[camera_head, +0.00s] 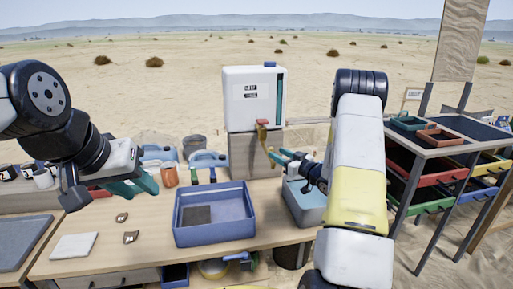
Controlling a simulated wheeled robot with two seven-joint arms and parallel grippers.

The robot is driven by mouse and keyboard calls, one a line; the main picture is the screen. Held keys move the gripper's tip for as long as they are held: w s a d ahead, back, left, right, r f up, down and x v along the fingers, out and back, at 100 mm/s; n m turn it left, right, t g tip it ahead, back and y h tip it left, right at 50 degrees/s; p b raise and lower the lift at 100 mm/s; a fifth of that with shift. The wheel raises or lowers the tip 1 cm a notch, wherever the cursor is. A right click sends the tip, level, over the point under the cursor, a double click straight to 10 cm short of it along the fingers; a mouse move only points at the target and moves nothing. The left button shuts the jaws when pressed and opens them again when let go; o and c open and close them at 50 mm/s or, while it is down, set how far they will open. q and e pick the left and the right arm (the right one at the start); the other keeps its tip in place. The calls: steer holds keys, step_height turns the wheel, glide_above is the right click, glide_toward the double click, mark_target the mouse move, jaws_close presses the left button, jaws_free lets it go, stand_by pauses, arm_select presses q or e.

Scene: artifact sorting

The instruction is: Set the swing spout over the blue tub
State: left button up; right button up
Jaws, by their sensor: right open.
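A blue tub (216,237) with a dark square patch inside stands at the middle of the workbench. A white tank (247,88) stands on a stone block behind it.
A paler tub (298,205) stands right of the blue tub, partly hidden by my right arm. Blue watering cans (208,159), an orange mug (169,175) and a bucket stand behind. A white slab (74,246) lies front left. Shelving with coloured drawers (440,172) stands right.

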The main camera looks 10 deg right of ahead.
mark_target(267, 150)
steer(key=x, duration=0.7)
steer(key=shift+w+a+f, duration=0.2)
steer(key=shift+w+a, duration=0.05)
steer(key=shift+a, duration=0.05)
steer(key=shift+c, duration=0.4)
jaws_close()
stand_by(0.9)
